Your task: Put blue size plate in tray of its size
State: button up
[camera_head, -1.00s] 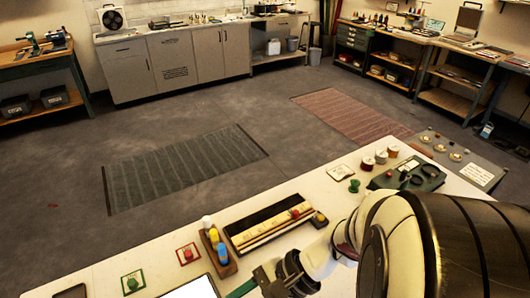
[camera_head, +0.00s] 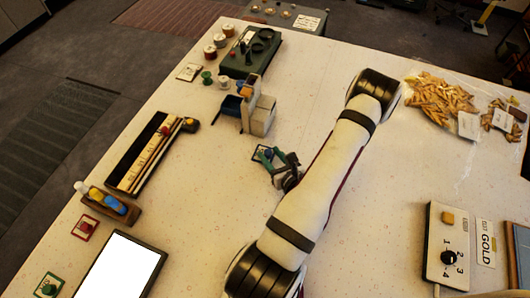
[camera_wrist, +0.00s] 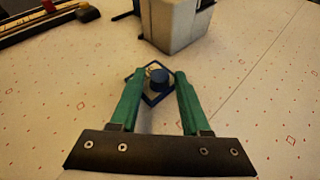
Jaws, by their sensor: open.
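The blue size plate (camera_head: 268,153) is a small pale square with a blue edge and a blue knob, lying flat on the white table. It also shows in the wrist view (camera_wrist: 160,98), turned cornerwise. My gripper (camera_head: 270,158) is at the plate, and its green fingers are open, one on each side of the knob (camera_wrist: 159,77). I see no clear contact between the fingers and the knob. The fingers partly cover the plate's sides. I cannot tell which tray has its size.
A grey-white container (camera_head: 262,118) stands just beyond the plate, beside a dark blue item (camera_head: 232,106). A red-edged plate (camera_head: 85,228) and a green-edged plate (camera_head: 48,287) lie at the left. Bare table lies left of the gripper.

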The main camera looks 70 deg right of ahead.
jog(key=shift+w+d, duration=0.1)
jog(key=shift+w, duration=0.05)
grip_shut()
